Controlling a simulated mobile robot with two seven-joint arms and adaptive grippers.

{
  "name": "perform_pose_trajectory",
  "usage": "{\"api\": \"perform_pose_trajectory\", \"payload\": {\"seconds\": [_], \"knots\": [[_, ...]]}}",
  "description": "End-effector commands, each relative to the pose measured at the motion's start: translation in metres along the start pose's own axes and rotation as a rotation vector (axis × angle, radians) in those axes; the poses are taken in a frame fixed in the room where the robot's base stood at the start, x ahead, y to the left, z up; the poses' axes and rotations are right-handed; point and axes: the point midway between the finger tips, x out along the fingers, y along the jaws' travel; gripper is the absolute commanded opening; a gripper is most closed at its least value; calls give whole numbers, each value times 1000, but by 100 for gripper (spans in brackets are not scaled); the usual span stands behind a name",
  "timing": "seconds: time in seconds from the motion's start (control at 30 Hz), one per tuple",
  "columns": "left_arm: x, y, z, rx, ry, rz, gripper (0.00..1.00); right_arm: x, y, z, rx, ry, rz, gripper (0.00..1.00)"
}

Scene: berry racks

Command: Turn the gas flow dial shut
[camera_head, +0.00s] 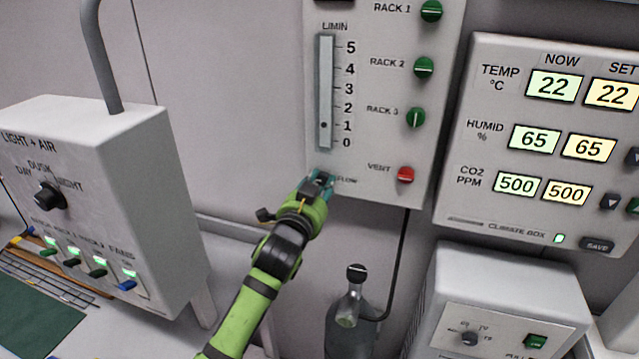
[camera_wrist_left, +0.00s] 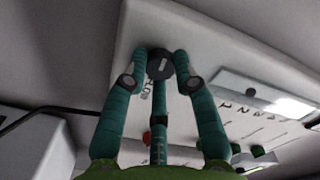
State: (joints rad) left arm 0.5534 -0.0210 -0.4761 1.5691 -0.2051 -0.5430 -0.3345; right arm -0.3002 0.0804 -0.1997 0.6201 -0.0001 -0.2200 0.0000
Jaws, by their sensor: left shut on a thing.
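The gas flow dial (camera_wrist_left: 160,65) is a round dark knob with a pale mark, at the lower left of the grey gas panel (camera_head: 357,150). My left gripper (camera_head: 321,181) is at the panel's lower left corner by the "FLOW" label, and its teal fingers hide the dial in the head view. In the left wrist view the fingers are on both sides of the dial, shut on it. The flow gauge (camera_head: 326,90) above has its small dark ball near 1. My right gripper is not in view.
Green rack knobs (camera_head: 415,118) and a red vent knob (camera_head: 405,175) are to the right on the panel. A light and air box (camera_head: 150,200) stands at left, a climate box (camera_head: 500,215) at right. A glass bottle (camera_head: 350,315) stands below.

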Motion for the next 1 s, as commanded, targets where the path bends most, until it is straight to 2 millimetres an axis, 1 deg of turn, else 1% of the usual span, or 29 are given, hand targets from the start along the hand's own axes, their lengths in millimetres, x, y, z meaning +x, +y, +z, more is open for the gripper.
{"api": "perform_pose_trajectory", "payload": {"seconds": [0.2, 0.5, 0.7, 1.0], "knots": [[0, -1, -3, -212, 4, 0, 0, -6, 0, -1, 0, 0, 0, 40], [0, -2, -3, -478, 5, -1, 0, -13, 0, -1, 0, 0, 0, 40], [0, -3, -3, -614, 5, -1, 0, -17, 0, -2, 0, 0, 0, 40], [0, -3, -3, -730, 8, -3, 0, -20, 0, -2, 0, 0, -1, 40]]}}
